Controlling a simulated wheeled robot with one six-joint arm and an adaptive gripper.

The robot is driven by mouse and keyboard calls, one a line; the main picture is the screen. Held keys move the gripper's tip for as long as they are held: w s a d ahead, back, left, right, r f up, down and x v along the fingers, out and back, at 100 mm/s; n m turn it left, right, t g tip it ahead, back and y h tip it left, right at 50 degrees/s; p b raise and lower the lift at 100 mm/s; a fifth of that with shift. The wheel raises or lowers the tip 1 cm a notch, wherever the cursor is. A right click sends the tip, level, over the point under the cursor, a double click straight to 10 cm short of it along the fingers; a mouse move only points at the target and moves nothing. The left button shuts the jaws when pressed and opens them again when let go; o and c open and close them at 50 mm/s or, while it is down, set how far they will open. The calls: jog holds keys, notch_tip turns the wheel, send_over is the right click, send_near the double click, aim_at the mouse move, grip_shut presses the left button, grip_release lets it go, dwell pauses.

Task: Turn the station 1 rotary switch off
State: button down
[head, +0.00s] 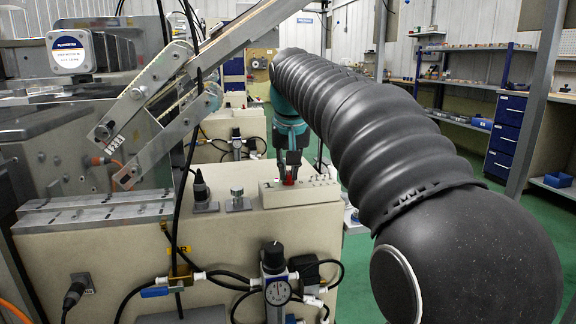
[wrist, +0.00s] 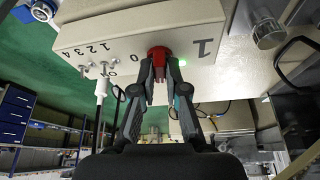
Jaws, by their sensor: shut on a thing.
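The red rotary switch (wrist: 158,52) sits on the cream control box (wrist: 110,30), which carries a large "1" to its right in the wrist view and a small "0" to its left. It also shows as a small red spot in the head view (head: 289,181) on the sloping box (head: 318,191). My gripper (wrist: 161,66) is shut on the switch, one finger on each side. In the head view my gripper (head: 290,163) comes down on it from above. The fingers hide part of the switch, so I cannot tell its exact setting.
A green glow (wrist: 182,63) shows on the box beside the switch. Several small toggles (wrist: 88,68) stand by the numbers 1 to 4. A black knob (head: 201,188) and a metal fitting (head: 238,200) stand left of the box. A pressure gauge (head: 278,292) hangs below.

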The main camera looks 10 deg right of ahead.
jog(key=m+p, duration=0.1)
jog(key=m, duration=0.1)
jog(key=m+h+p, duration=0.1)
jog(key=m+p, duration=0.1)
jog(key=shift+a+r+g+h, duration=0.15)
jog(key=shift+r+g+h, duration=0.05)
jog(key=shift+g+h, duration=0.1)
jog(key=m+h+p, duration=0.1)
jog(key=m+p, duration=0.1)
jog(key=m, duration=0.2)
jog(key=shift+w+g, duration=0.1)
jog(key=shift+g, duration=0.3)
jog(key=m, duration=0.2)
jog(key=m+g+h+p, duration=0.1)
jog(key=m, duration=0.1)
jog(key=shift+w+f+g, duration=0.1)
jog(key=shift+f+g, duration=0.05)
jog(key=shift+g, duration=0.15)
jog(key=shift+m+g, duration=0.6)
jog(key=shift+m, duration=1.2)
jog(key=c, duration=1.2)
grip_release()
jog(key=shift+a, duration=0.1)
